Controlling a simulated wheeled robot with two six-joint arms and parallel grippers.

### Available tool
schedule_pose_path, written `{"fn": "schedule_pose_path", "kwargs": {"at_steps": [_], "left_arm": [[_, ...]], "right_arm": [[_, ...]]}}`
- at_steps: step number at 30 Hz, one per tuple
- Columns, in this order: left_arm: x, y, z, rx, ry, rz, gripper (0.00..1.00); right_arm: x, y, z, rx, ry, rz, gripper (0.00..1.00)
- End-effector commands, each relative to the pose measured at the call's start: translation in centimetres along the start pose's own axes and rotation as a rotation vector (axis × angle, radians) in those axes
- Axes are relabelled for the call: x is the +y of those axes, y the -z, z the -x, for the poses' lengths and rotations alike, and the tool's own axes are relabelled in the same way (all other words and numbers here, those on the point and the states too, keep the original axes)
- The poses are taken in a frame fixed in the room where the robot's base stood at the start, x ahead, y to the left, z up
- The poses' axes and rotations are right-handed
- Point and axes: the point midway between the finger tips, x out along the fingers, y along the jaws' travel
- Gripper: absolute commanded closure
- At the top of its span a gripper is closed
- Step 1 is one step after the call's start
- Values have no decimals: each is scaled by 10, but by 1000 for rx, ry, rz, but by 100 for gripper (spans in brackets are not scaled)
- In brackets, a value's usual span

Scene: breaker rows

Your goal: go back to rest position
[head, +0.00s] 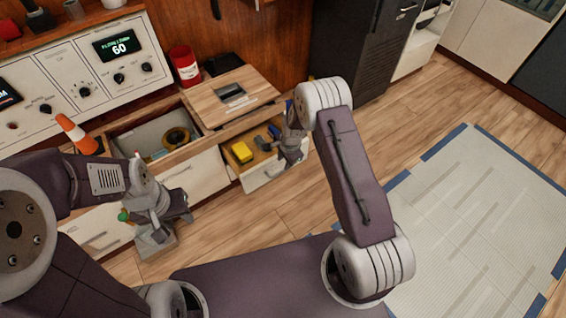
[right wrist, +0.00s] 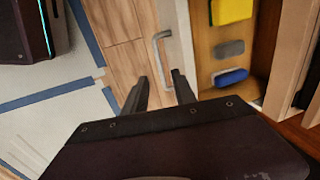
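My right gripper (head: 290,155) is by the front of an open drawer (head: 262,180) below the counter. My left gripper (head: 158,232) is low in front of the left cabinet, pointing down. Its fingertips are too small and dark to tell open from shut.
The open drawer holds a yellow block (head: 242,152), a grey piece (right wrist: 229,49) and a blue piece (right wrist: 230,77). Another open drawer (head: 150,128) holds a tape roll (head: 177,138). Wood floor (head: 290,215) is clear.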

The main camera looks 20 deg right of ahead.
Motion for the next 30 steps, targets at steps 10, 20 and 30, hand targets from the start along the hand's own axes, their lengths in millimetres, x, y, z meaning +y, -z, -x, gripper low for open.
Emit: {"fn": "schedule_pose_path", "kwargs": {"at_steps": [10,20,30], "left_arm": [[0,0,6,0,0,0,64],[0,0,6,0,0,0,64],[0,0,6,0,0,0,64]], "right_arm": [[1,0,13,0,-1,0,67],[-2,1,15,2,5,1,67],[-37,5,177,81,196,107,67]]}}
